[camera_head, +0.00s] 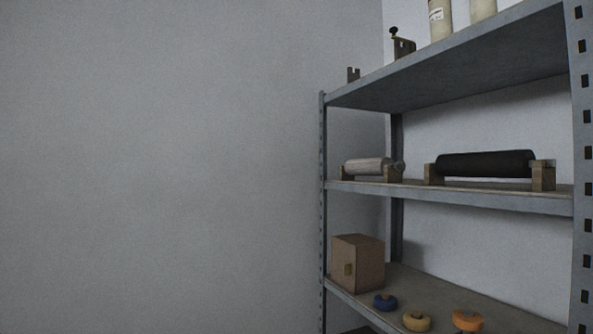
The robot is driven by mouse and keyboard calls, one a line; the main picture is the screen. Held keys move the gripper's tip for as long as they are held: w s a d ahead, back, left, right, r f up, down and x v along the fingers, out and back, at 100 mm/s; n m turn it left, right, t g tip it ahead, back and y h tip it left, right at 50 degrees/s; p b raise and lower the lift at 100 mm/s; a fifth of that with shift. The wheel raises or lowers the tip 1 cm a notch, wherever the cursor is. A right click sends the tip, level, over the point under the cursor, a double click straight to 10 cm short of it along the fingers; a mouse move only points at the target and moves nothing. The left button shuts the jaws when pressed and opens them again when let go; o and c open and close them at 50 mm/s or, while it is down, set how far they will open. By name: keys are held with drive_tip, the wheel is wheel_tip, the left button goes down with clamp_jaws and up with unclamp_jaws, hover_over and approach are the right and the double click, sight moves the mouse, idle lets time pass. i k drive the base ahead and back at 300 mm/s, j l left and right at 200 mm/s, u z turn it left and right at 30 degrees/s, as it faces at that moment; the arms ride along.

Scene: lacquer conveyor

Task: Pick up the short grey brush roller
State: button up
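The short grey brush roller (366,166) lies level on the left part of the middle shelf (450,197). Its ends rest on small brown wooden blocks (393,175). A dark round end shows at its right. My gripper is not in the head view, and nothing touches the roller.
A longer black roller (485,163) lies on wooden blocks to the right. Grey metal posts (321,200) and the upper shelf (455,72) frame the space. Below are a brown box (357,263) and blue, yellow and orange rolls. The wall at left is bare.

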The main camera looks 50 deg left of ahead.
sight(364, 166)
drive_tip(key=u, duration=1.15)
drive_tip(key=z, duration=2.3)
drive_tip(key=u, duration=2.25)
drive_tip(key=i+j+u, duration=0.35)
drive_tip(key=i, duration=0.55)
drive_tip(key=i+l+u, duration=0.1)
drive_tip(key=i+u, duration=0.2)
drive_tip(key=i, duration=0.55)
